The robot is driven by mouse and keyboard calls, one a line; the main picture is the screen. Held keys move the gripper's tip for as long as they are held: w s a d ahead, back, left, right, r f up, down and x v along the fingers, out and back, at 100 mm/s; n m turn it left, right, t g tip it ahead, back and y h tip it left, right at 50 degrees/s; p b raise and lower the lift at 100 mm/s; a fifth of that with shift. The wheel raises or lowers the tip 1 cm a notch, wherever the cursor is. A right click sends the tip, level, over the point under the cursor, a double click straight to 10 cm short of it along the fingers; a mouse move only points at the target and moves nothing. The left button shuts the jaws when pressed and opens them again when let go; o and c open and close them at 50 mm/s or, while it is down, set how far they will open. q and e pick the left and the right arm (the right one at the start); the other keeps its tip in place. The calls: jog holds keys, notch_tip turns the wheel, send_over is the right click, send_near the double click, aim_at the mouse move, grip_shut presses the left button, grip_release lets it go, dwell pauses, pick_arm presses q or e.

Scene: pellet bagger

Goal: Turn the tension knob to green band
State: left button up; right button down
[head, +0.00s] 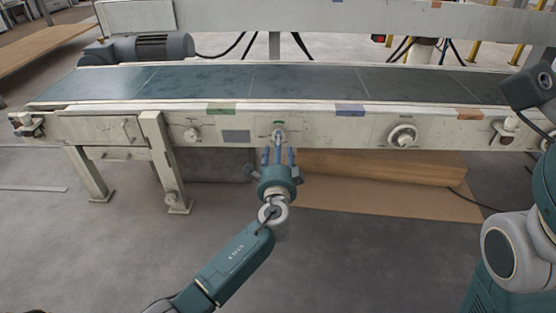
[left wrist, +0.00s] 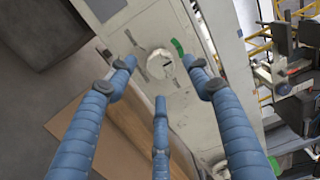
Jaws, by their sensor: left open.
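The tension knob (head: 278,134) sits on the front panel of the conveyor, in the middle, with a small green band (head: 279,122) above it. In the left wrist view the knob (left wrist: 160,64) is a pale round shape, with the curved green band (left wrist: 177,47) beside it. My left gripper (head: 277,152) is just in front of the knob, coming from below. Its blue fingers are spread open in the left wrist view (left wrist: 162,85), with the knob between and beyond their tips; I cannot tell whether they touch it. My right arm shows at the right edge, its gripper out of view.
The conveyor belt (head: 300,84) runs above the panel. Another knob (head: 193,135) is to the left and a round dial (head: 403,136) to the right. Green, violet and orange labels line the upper edge. A support leg (head: 165,165) stands at left. The floor in front is clear.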

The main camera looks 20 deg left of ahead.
pick_arm(q)
jog(key=v, duration=0.6)
jog(key=shift+s, duration=0.2)
jog(key=shift+d+r, duration=0.1)
